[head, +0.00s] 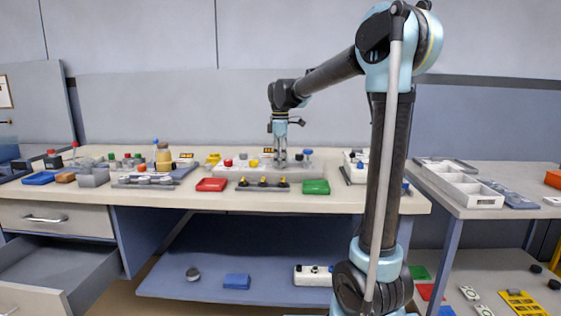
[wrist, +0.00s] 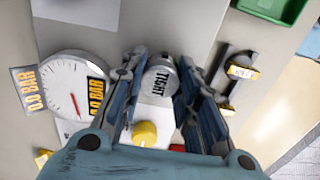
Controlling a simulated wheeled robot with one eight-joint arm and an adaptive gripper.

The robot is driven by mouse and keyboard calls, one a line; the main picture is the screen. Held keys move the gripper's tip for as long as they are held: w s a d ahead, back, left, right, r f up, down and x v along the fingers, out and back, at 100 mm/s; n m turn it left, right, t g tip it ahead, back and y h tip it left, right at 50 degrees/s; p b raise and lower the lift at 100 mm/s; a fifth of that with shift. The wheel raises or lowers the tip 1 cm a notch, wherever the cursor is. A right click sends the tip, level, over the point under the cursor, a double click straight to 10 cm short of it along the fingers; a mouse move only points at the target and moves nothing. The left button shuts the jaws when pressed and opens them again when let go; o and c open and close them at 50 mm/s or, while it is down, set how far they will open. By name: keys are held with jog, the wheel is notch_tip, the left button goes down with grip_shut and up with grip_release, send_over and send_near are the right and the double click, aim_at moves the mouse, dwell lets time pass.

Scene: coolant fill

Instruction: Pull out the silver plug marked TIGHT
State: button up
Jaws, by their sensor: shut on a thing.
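The silver plug (wrist: 158,80) with a round top marked TIGHT stands between the two fingers of my gripper (wrist: 160,74) in the wrist view. The fingers lie along its left and right sides, and my gripper is shut on it. Its lower part and seat are hidden. In the head view my gripper (head: 281,158) points straight down over the light panel block (head: 238,172) on the bench. The plug itself is too small to make out there.
A round gauge (wrist: 72,100) with 0.0 BAR labels lies left of the plug, and a yellow knob (wrist: 146,133) is close below it. A red tray (head: 211,185) and a green tray (head: 316,187) sit along the bench front. An open drawer (head: 60,270) juts out at left.

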jog(key=shift+r, duration=2.2)
